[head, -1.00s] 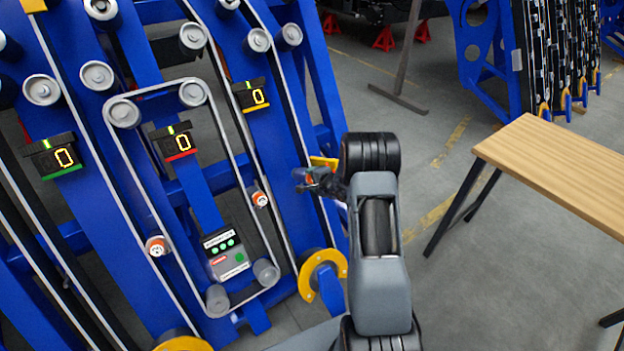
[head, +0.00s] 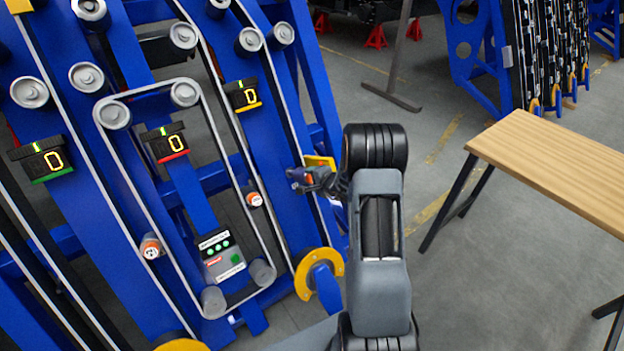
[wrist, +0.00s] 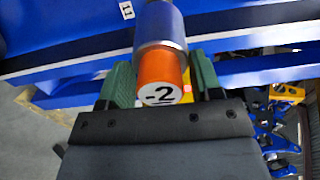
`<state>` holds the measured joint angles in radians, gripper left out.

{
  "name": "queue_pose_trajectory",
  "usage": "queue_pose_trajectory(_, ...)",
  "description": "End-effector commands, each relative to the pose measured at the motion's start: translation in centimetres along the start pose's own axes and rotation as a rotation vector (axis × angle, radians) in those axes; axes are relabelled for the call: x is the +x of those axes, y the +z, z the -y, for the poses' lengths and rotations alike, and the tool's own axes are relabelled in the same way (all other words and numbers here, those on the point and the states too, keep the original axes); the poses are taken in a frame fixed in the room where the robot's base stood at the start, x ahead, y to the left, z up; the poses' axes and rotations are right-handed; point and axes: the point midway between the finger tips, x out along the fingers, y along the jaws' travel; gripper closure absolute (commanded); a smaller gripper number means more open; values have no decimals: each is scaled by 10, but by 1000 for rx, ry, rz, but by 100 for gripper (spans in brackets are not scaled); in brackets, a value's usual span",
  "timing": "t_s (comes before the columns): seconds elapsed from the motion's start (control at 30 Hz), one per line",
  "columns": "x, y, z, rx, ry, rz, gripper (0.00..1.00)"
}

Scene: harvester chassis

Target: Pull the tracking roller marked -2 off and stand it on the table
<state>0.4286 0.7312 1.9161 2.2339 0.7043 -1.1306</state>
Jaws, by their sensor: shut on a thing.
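The tracking roller marked -2 (wrist: 160,75) is an orange cylinder with a wide silver-blue sleeve and a white end label, in the wrist view. My gripper (wrist: 160,85) is shut on it, with a green finger on each side. In the head view my gripper (head: 312,180) is just right of the blue harvester chassis (head: 294,110), and the roller is small and partly hidden there. I cannot tell whether the roller's far end touches the chassis. The wooden table (head: 555,155) stands at the right, its visible top bare.
Two other orange rollers sit on the chassis, one at the left (head: 151,247) and one further right (head: 255,199). Several displays read 0. A control box (head: 221,255) is low on the chassis. Open floor (head: 440,130) lies between chassis and table.

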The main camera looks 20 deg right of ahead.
Motion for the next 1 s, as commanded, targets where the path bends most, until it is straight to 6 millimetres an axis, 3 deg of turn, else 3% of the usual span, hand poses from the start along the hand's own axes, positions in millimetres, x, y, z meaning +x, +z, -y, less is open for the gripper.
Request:
queue_pose_trajectory(0.6,-25,-1,2,0,-3,-1,74)
queue_pose_trajectory(1.0,-30,0,2,0,-3,-1,74)
